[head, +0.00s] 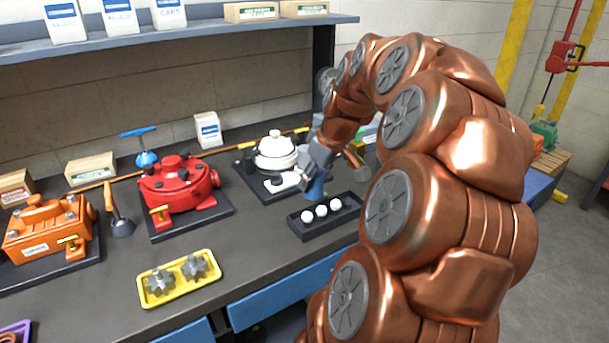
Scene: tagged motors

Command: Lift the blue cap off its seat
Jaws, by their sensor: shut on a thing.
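My gripper (318,172) is at the end of the copper arm, between the white motor (275,151) and a black tray (328,227). It is shut on a small blue piece (315,189), which looks like the blue cap. The fingers partly cover the cap. It shows just behind the tray's row of white round pieces (321,211). I cannot tell whether the cap touches a seat below it or hangs clear.
A red motor (178,184) with a blue T-handle (144,148) behind it and an orange motor (47,228) stand left. A yellow tray (207,283) holds two grey gears near the front. The bench between the yellow and black trays is clear. A shelf (200,38) overhangs the back.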

